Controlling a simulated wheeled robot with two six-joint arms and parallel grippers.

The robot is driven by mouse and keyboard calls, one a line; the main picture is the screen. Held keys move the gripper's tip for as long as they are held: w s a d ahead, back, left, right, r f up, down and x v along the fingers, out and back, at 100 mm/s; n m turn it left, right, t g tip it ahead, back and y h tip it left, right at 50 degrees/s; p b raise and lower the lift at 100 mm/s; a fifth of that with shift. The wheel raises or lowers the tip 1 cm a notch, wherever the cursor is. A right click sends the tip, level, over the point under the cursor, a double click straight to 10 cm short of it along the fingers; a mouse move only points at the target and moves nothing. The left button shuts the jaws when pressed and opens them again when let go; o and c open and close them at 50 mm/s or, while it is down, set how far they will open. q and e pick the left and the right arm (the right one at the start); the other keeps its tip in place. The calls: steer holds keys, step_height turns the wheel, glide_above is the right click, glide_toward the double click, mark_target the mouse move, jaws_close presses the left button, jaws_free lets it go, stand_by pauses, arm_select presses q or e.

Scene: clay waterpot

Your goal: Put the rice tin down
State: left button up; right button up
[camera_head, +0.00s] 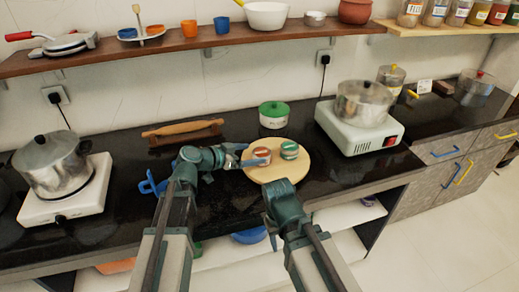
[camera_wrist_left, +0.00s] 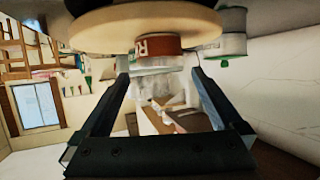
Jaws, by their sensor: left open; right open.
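A green-lidded tin (camera_head: 289,150) stands right of the rice tin on the board. A larger green-lidded pot (camera_head: 273,115) is behind. A rolling pin (camera_head: 182,128) lies at the back left. Stoves with pots stand left (camera_head: 68,204) and right (camera_head: 361,132). Dark counter is free in front.

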arm_select(q)
steer(key=p+v, duration=0.2)
steer(key=v, duration=0.4)
steer(key=shift+s+a+r, duration=0.2)
steer(key=shift+a, duration=0.05)
